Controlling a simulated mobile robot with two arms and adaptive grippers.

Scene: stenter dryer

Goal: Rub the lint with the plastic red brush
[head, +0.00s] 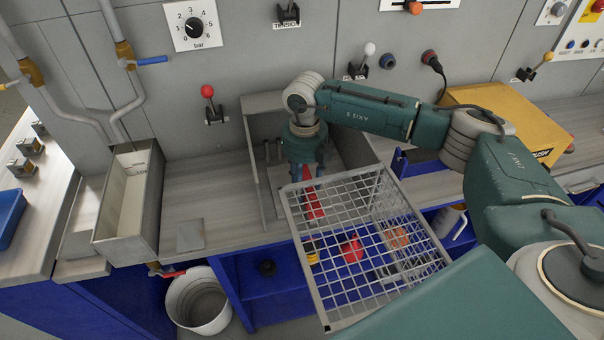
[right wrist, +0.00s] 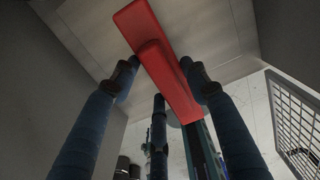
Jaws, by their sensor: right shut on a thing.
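The plastic red brush (head: 313,204) is partly visible below my right gripper (head: 304,172) in the head view, inside a grey-walled bay on the bench. I cannot make out any lint. My left gripper is not in view.
A wire basket (head: 290,210) stands close in front of the bay, with red, orange and yellow items visible through its mesh. Grey bay walls (head: 252,170) flank the gripper. A metal trough (head: 128,215) stands left, a white bucket (head: 200,300) below, a yellow case (head: 500,105) right.

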